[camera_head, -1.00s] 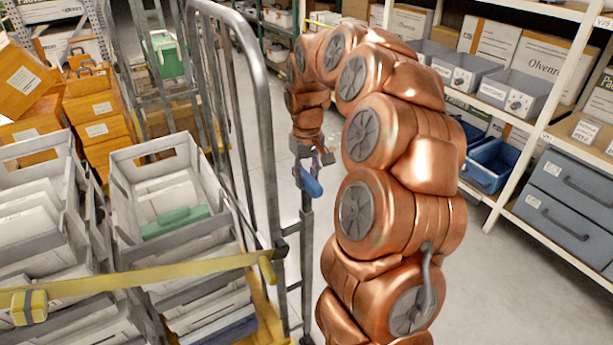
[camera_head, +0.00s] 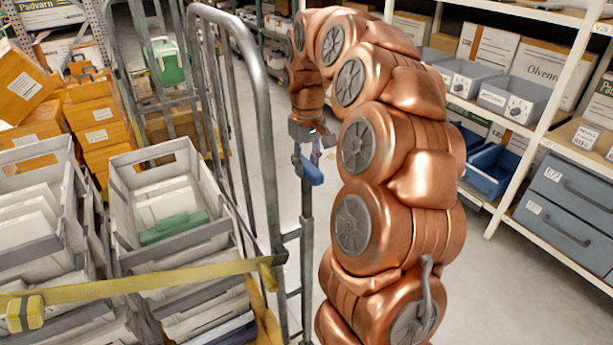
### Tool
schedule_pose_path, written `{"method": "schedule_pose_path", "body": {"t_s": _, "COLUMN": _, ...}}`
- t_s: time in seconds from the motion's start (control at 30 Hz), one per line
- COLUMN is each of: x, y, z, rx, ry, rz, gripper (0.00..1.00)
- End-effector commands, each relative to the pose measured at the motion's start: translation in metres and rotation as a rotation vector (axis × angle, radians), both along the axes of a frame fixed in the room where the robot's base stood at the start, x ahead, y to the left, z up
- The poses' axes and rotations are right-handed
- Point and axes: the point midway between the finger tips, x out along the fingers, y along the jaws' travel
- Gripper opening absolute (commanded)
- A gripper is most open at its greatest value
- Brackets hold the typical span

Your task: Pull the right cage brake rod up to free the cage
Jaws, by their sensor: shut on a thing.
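The brake rod (camera_head: 307,209) is a grey upright rod with a blue grip (camera_head: 312,172) at its top. It stands at the right side of the near roll cage (camera_head: 268,130), close to the cage's grey tube frame. My gripper (camera_head: 309,160) hangs at the end of my copper arm and is shut on the blue grip, which sticks out below and to the right of the fingers. The fingers are small in view and partly merge with the grip.
The cage holds grey totes (camera_head: 160,220) behind a yellow strap (camera_head: 140,285). Orange boxes (camera_head: 95,115) stand at the left. A white shelf rack with blue bins (camera_head: 490,170) and grey drawers (camera_head: 570,200) stands at the right. Bare floor lies between cage and rack.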

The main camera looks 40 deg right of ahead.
Motion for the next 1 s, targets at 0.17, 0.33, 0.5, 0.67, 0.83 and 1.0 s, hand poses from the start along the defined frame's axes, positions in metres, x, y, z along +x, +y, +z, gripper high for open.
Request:
{"method": "schedule_pose_path", "body": {"t_s": 0.17, "x": 0.0014, "y": -0.0003, "z": 0.0073, "rx": -0.004, "ry": -0.008, "rz": 0.001, "gripper": 0.00}}
{"method": "schedule_pose_path", "body": {"t_s": 0.33, "x": 0.0019, "y": -0.0005, "z": 0.0089, "rx": -0.005, "ry": -0.011, "rz": 0.001, "gripper": 0.00}}
{"method": "schedule_pose_path", "body": {"t_s": 0.5, "x": 0.0014, "y": -0.0002, "z": 0.0079, "rx": -0.004, "ry": -0.008, "rz": 0.001, "gripper": 0.49}}
{"method": "schedule_pose_path", "body": {"t_s": 0.67, "x": 0.0009, "y": -0.0002, "z": 0.0063, "rx": -0.002, "ry": -0.005, "rz": 0.001, "gripper": 0.56}}
{"method": "schedule_pose_path", "body": {"t_s": 0.83, "x": 0.0006, "y": -0.0001, "z": 0.0053, "rx": -0.001, "ry": -0.003, "rz": 0.000, "gripper": 0.56}}
{"method": "schedule_pose_path", "body": {"t_s": 1.0, "x": 0.0011, "y": -0.0002, "z": 0.0107, "rx": -0.001, "ry": -0.004, "rz": 0.000, "gripper": 0.56}}
